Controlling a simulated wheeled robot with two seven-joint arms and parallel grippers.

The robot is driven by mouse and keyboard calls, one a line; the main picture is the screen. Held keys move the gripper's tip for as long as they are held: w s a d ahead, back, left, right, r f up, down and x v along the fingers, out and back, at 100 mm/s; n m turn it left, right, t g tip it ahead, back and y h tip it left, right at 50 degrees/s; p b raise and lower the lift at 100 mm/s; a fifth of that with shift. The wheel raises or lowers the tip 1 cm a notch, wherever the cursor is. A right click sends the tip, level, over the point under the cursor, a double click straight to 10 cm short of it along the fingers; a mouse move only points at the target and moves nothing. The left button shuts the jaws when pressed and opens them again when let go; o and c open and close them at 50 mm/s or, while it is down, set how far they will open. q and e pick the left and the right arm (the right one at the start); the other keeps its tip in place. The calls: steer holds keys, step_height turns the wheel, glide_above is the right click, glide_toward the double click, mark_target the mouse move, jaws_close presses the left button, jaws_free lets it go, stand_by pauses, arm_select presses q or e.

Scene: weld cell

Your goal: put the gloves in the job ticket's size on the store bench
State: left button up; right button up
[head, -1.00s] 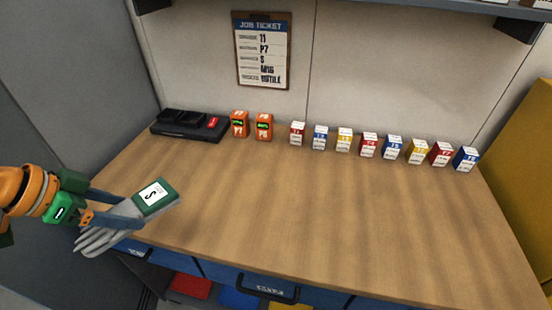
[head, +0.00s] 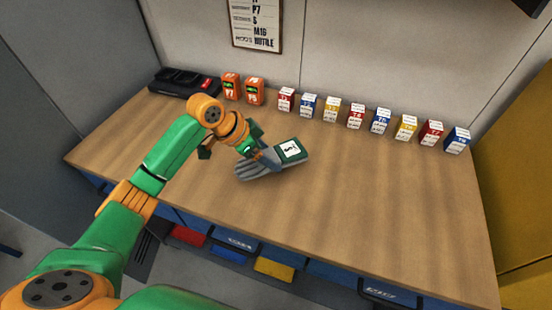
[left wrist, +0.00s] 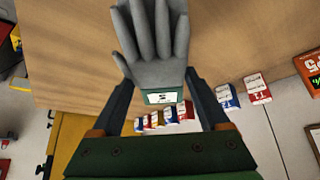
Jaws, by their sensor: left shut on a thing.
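The grey gloves with a green cuff card marked S (head: 291,150) are over the middle-left of the wooden store bench (head: 370,200) in the head view. My left gripper (head: 265,158) is shut on the gloves near the cuff. In the left wrist view the gloves (left wrist: 157,40) sit between the two fingers, grey fingers pointing away. I cannot tell whether they touch the bench top. The job ticket (head: 256,22) hangs on the back wall, partly cut off, and shows an S line. My right gripper is not in view.
Several small red, blue and yellow boxes (head: 356,117) stand in a row along the back of the bench. Two orange packs (head: 254,91) and a black charger (head: 184,83) stand at the back left. The bench's front and right are clear.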

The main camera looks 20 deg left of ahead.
mark_target(275, 176)
arm_select(q)
steer(key=shift+w+d+f, duration=0.25)
steer(key=shift+d+f, duration=0.2)
steer(key=shift+f, duration=0.05)
steer(key=shift+w+d+f, duration=0.2)
steer(key=shift+d+f, duration=0.2)
steer(key=shift+f, duration=0.1)
step_height(275, 176, down, 3)
steer(key=shift+a+r+p, duration=0.1)
steer(key=shift+a+p, duration=0.05)
steer(key=shift+p, duration=0.55)
steer(key=shift+f, duration=0.35)
steer(key=o, duration=1.5)
steer(key=shift+o, duration=0.2)
steer(key=shift+s+r, duration=0.1)
steer(key=shift+r, duration=0.25)
steer(key=b+v, duration=0.1)
steer(key=v, duration=1)
steer(key=shift+s+a+r, duration=0.15)
steer(key=shift+a+r, duration=0.1)
steer(key=shift+r, duration=0.05)
steer(key=shift+f, duration=0.1)
